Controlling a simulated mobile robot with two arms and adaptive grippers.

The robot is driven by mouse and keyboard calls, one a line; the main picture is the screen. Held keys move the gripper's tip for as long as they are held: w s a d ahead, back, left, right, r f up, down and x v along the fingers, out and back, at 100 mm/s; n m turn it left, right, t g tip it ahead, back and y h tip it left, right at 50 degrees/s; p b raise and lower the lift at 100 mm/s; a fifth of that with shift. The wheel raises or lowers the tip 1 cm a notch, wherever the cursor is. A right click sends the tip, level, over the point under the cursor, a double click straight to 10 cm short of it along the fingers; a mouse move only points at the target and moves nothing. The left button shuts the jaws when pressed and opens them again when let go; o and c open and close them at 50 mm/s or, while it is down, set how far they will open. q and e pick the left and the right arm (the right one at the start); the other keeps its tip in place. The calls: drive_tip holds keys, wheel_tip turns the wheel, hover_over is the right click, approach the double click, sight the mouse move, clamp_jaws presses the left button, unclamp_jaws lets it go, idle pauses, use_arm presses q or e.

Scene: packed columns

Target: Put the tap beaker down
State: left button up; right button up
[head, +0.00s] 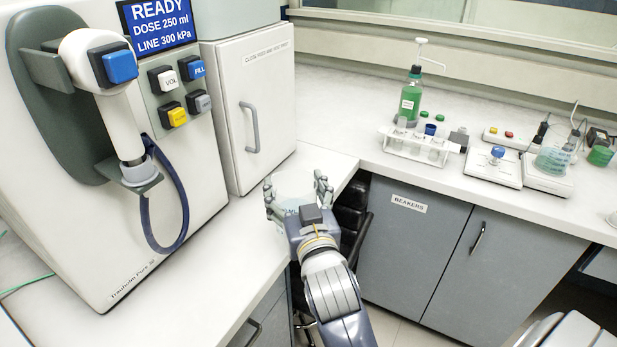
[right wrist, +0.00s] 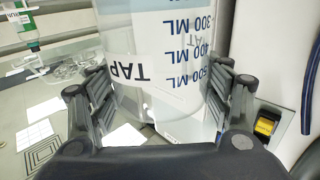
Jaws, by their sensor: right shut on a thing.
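The tap beaker (right wrist: 165,50) is a clear vessel with a white label reading TAP and dark blue ML marks, upside down in the right wrist view. My right gripper (right wrist: 158,108) is shut around its sides, with a finger on each side. In the head view the same gripper (head: 298,190) holds the faint, clear beaker (head: 293,181) near the inner corner of the white counter (head: 325,165). I cannot tell whether the beaker's base touches the counter. My left gripper is not in view.
A water dispenser (head: 110,230) with a hose and a READY screen stands at left, beside a white cabinet (head: 240,100). On the back counter are a green pump bottle (head: 411,95), a tube rack (head: 418,147) and a beaker on a plate device (head: 553,156). The counter before the cabinet is clear.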

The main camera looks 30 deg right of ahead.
sight(294, 174)
drive_tip(key=shift+w+d+r, duration=0.15)
drive_tip(key=shift+w+r, duration=0.05)
drive_tip(key=shift+w, duration=0.05)
drive_tip(key=x, duration=0.2)
drive_tip(key=p+x, duration=0.1)
drive_tip(key=x, duration=0.3)
drive_tip(key=shift+s+d+f, duration=0.15)
drive_tip(key=shift+d, duration=0.1)
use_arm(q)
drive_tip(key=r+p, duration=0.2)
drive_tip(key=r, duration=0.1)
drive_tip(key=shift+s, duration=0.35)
use_arm(e)
drive_tip(key=w+d+f, duration=0.3)
drive_tip(key=w+f, duration=0.1)
drive_tip(key=w, duration=0.4)
drive_tip(key=shift+w+d+f, duration=0.25)
drive_tip(key=shift+f, duration=0.15)
drive_tip(key=shift+f, duration=0.15)
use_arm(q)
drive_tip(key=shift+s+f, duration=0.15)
use_arm(e)
drive_tip(key=o, duration=1.8)
drive_tip(key=shift+o, duration=0.2)
